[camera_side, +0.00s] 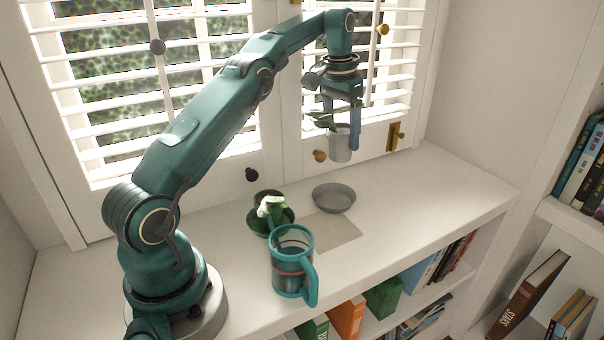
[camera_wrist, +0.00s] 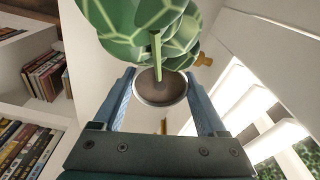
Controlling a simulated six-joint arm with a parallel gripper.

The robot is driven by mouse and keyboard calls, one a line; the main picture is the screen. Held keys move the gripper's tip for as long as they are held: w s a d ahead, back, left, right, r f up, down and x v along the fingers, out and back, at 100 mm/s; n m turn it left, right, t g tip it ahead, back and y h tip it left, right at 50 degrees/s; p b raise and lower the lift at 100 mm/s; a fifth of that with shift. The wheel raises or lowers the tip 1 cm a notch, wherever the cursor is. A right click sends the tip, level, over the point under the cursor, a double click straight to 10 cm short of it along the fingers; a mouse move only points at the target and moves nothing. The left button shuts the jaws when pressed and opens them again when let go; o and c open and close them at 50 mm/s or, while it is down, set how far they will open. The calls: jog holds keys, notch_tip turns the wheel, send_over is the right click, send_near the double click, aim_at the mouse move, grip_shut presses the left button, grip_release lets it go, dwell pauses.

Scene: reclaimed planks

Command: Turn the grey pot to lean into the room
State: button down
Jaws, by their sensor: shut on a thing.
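My gripper (camera_side: 343,128) is shut on the grey pot (camera_side: 340,147) and holds it in the air in front of the window, above the shelf top. The pot looks about upright in the side view, with dark leaves at its rim. In the wrist view the grey pot (camera_wrist: 161,94) sits between my two blue fingers, and its plant (camera_wrist: 150,30) has broad green leaves with pale veins. A round grey saucer (camera_side: 334,198) lies empty on the shelf top below the pot. The leaves and fingers partly hide the pot's rim in the side view.
A dark green pot with a pale green plant (camera_side: 271,207) stands in a green saucer left of the grey one. A flat beige square (camera_side: 333,233) lies nearby. The shelf top (camera_side: 430,195) is clear at right. Window shutters (camera_side: 385,90) rise behind.

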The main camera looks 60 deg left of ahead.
aim_at(338, 158)
jog(key=shift+f+n, duration=0.3)
jog(key=shift+f, duration=0.35)
jog(key=f, duration=0.1)
jog(key=f+n, duration=0.1)
jog(key=f, duration=0.1)
jog(key=f+n, duration=0.1)
jog(key=shift+s+d+f, duration=0.2)
jog(key=shift+s+f, duration=0.15)
jog(key=shift+s, duration=0.05)
jog(key=shift+s+d+f, duration=0.3)
jog(key=shift+s+f, duration=0.1)
jog(key=shift+f, duration=0.2)
jog(key=shift+f, duration=1.4)
grip_release()
